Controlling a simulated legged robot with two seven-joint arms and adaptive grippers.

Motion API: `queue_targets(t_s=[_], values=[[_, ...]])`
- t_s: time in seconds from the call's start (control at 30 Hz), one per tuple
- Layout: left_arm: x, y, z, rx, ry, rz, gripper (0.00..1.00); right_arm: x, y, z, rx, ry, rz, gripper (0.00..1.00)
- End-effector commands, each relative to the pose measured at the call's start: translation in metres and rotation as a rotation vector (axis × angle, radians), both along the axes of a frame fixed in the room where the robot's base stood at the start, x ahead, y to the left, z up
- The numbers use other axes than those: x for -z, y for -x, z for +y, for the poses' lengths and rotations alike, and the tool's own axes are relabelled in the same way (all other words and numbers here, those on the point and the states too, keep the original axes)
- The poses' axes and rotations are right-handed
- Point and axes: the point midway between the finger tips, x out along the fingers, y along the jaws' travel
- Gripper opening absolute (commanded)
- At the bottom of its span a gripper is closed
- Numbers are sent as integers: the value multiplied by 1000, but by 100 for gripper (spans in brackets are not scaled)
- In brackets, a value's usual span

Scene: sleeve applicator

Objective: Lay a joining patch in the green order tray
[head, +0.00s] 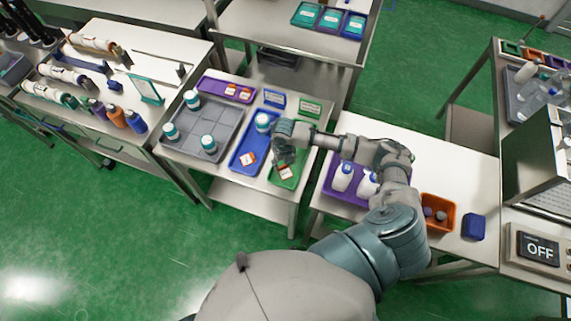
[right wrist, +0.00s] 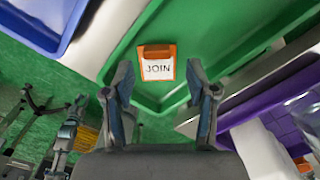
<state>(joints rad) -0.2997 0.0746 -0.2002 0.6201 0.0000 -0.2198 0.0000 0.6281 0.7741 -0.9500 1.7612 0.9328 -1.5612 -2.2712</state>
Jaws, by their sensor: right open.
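A joining patch (right wrist: 158,68), a white card marked JOIN with an orange edge, lies in the green order tray (right wrist: 222,45) near its front end. In the head view this patch (head: 285,173) shows in the front part of the green tray (head: 296,182). My right gripper (head: 284,157) is over the green tray. In the right wrist view its two fingers (right wrist: 160,75) are spread apart, with the patch seen beyond and between them and nothing held. My left gripper is not in view.
The blue tray (head: 237,166) left of the green one holds a teal-capped jar and another orange-edged patch (head: 248,159). A purple tray (head: 212,85) behind holds two patches. A grey tray (head: 187,112) with jars stands at left. A purple tray (head: 340,189) with white bottles is at right.

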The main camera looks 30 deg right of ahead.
Motion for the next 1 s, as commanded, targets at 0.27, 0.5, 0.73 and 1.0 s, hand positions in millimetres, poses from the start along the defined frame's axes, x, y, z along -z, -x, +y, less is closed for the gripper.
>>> queue_targets(t_s=[0.27,0.5,0.73,1.0], values=[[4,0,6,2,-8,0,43,-63,-1,-3,1,-2,-4,57],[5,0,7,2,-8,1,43,-89,0,-3,1,-2,0,57],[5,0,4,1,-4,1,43,-92,0,-3,2,-2,0,57],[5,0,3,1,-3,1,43,-92,0,-2,1,-1,0,57]])
